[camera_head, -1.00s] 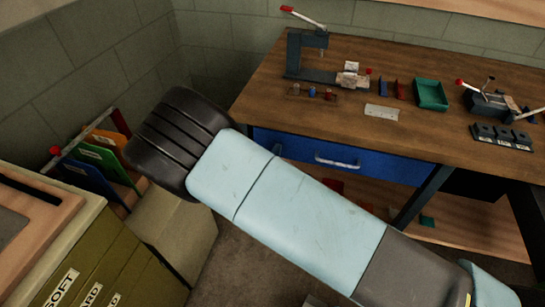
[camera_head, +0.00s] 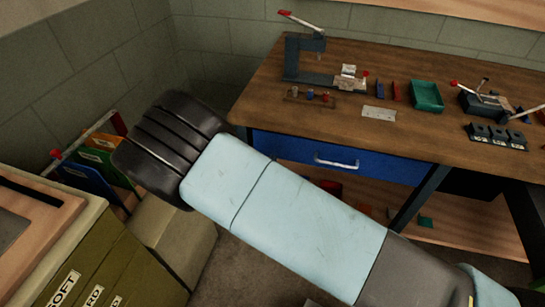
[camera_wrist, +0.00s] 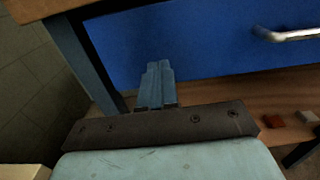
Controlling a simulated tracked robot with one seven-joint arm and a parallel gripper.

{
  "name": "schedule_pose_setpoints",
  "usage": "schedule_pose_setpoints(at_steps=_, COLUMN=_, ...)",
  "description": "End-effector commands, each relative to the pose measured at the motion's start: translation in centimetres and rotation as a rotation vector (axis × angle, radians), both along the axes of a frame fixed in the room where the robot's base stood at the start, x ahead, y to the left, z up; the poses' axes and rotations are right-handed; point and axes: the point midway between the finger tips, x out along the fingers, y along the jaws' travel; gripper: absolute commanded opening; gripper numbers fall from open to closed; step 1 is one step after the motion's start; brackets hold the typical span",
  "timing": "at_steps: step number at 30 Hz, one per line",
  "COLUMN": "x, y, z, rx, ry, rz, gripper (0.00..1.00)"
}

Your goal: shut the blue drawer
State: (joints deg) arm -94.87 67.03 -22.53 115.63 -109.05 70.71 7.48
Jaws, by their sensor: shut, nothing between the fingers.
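The blue drawer (camera_head: 345,163) sits under the wooden bench top, with a silver bar handle (camera_head: 337,162) on its front. Its front looks close to flush with the bench; I cannot tell whether a small gap is left. In the wrist view the drawer front (camera_wrist: 205,42) fills the upper part, with the handle (camera_wrist: 285,34) at the right. My gripper (camera_wrist: 158,66) is shut and empty, with its tips in front of the lower left part of the drawer front. I cannot tell whether they touch it. In the head view my arm hides the gripper.
The workbench (camera_head: 400,65) carries a lever press (camera_head: 303,58), a green tray (camera_head: 427,96) and small parts. A wooden lower shelf (camera_head: 470,232) lies under the drawer. A bench leg (camera_wrist: 82,55) stands left of my gripper. Olive cabinets (camera_head: 105,265) stand at the lower left.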

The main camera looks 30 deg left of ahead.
Motion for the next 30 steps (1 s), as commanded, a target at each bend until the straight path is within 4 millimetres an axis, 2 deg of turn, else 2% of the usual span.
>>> schedule_pose_setpoints(at_steps=3, x=-2.6, y=-0.5, z=0.0, rx=-0.002, ry=0.003, rz=0.003, gripper=0.0)
schedule_pose_setpoints(at_steps=9, x=-6.2, y=-1.3, z=0.0, rx=-0.001, ry=0.003, rz=0.004, gripper=0.0)
schedule_pose_setpoints(at_steps=15, x=-8.4, y=-1.9, z=-0.1, rx=-0.001, ry=0.002, rz=0.003, gripper=0.0)
schedule_pose_setpoints(at_steps=25, x=-9.1, y=-2.1, z=0.0, rx=0.001, ry=0.002, rz=-0.002, gripper=0.0)
schedule_pose_setpoints(at_steps=30, x=-7.0, y=-3.3, z=2.0, rx=0.043, ry=0.021, rz=-0.087, gripper=0.0)
